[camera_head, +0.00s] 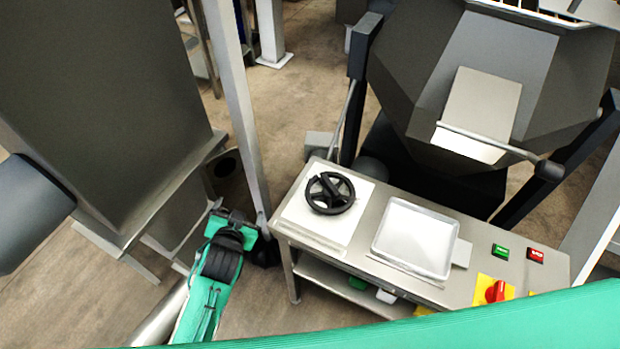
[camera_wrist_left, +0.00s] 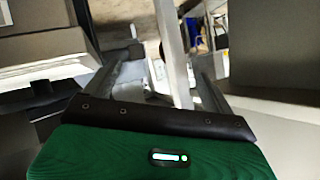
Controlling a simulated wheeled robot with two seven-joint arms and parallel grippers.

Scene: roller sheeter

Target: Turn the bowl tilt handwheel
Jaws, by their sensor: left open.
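The bowl tilt handwheel (camera_head: 330,193) is a black spoked wheel on a white plate at the left end of the steel console. It lies nearly flat, with a dark grip on it. My left gripper (camera_head: 238,213) is green and black, left of the console and apart from the wheel. It is open and nothing shows between its fingers. In the left wrist view the gripper (camera_wrist_left: 160,68) has its two grey fingers spread, with a pale post behind them. I cannot make out the handwheel in that view. My right gripper does not show.
A shallow steel tray (camera_head: 415,238) sits right of the wheel. Green (camera_head: 501,251) and red (camera_head: 536,254) buttons and a red knob (camera_head: 495,291) are further right. The large bowl (camera_head: 500,80) is behind the console.

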